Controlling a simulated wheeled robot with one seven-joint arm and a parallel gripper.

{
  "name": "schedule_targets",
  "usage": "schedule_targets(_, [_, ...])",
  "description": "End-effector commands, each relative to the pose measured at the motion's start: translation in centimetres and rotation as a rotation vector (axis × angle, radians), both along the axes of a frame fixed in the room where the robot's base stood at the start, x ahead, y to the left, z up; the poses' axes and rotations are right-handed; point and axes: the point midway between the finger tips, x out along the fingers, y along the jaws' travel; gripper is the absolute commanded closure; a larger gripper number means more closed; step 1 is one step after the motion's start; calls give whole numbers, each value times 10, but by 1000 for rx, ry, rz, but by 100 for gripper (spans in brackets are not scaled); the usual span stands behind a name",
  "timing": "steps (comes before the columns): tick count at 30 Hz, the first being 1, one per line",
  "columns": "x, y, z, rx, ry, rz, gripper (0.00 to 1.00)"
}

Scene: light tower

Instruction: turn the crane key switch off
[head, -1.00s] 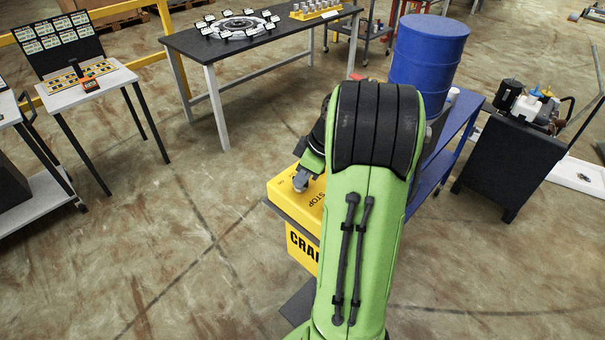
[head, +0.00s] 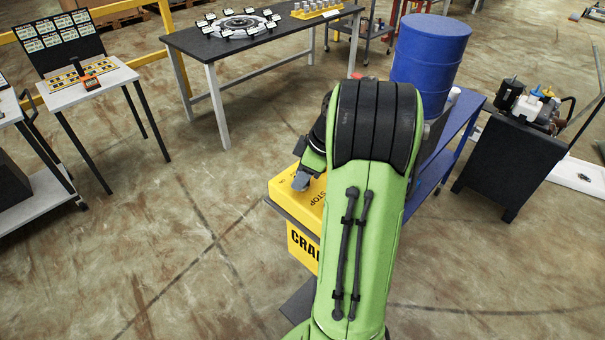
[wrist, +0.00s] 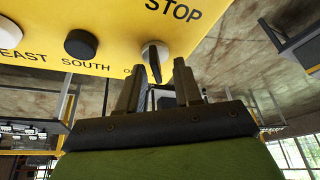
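The yellow crane control box (head: 283,190) stands just beyond my arm in the head view, partly hidden by it. Its yellow panel (wrist: 120,25) fills the top of the wrist view. A dark, flat key (wrist: 154,62) sticks out of the panel below the word STOP, beside a label mostly hidden except for its first letter. My gripper (wrist: 160,72) is open at the panel, with one finger on each side of the key. A gap shows between the key and the right finger. The left finger is close to the key; I cannot tell whether it touches. The gripper also shows in the head view (head: 301,181).
A black knob (wrist: 81,43) sits left of the key above the word SOUTH, and a white button (wrist: 8,33) is at the far left. A blue drum (head: 430,60) on a blue cart (head: 457,140) stands behind my arm. Open floor lies left of the box.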

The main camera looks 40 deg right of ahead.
Motion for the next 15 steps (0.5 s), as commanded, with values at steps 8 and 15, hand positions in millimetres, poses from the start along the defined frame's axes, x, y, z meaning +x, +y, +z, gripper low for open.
schedule_targets(8, [-3, -3, 8, -2, 0, -5, 66])
schedule_targets(15, [-23, -17, 68, -5, -2, -8, 66])
